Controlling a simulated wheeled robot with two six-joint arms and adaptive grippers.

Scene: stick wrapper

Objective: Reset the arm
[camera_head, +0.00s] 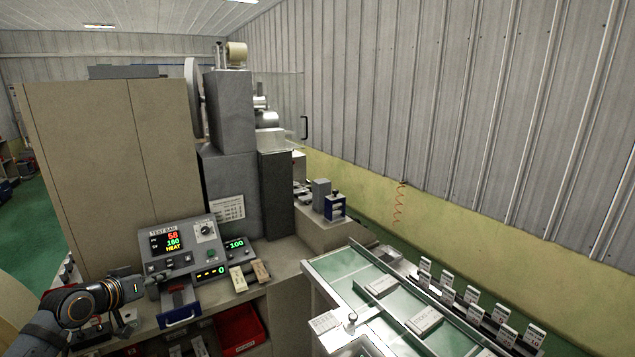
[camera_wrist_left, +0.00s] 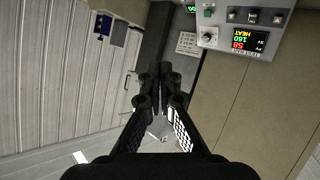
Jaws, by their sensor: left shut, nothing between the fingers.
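My left arm (camera_head: 85,303) comes in at the lower left of the head view, beside the grey control box. Its gripper shows clearly in the left wrist view (camera_wrist_left: 158,70), with the black fingertips together and nothing between them. The control box (camera_head: 185,256) stands on the counter and its display reads 58, 160 and HEAT. The same box shows upside down at the top right of the left wrist view (camera_wrist_left: 242,22). My right gripper is in neither view.
A tall beige cabinet (camera_head: 110,170) and a grey machine column (camera_head: 228,180) rise behind the box. A conveyor (camera_head: 352,275) with small boxes and a row of numbered cards runs at the right. A red bin (camera_head: 240,328) sits under the counter (camera_head: 285,262).

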